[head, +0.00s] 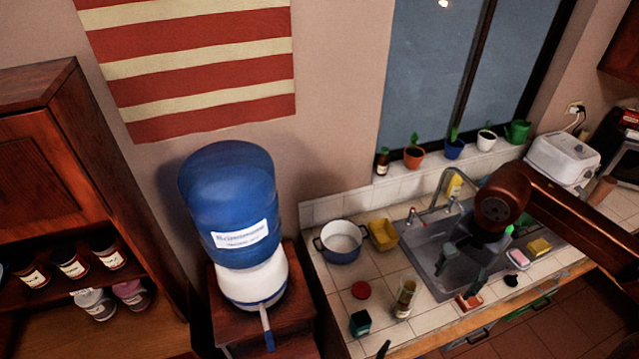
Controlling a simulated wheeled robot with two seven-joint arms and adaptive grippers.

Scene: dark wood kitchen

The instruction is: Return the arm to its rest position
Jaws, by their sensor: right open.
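My right arm (575,212) is brown and comes in from the right edge. Its gripper (461,271) hangs over the grey sink (425,245), pointing down and to the left in the picture. Its dark fingers are apart with nothing visible between them. The arm and gripper hide part of the sink and counter.
The tiled counter (378,285) holds a blue pot (341,243), a yellow container (382,234), a glass jar (405,297) and a white toaster (562,158). A faucet (440,190) rises behind the sink. Potted plants line the sill. A blue water dispenser (232,200) stands left.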

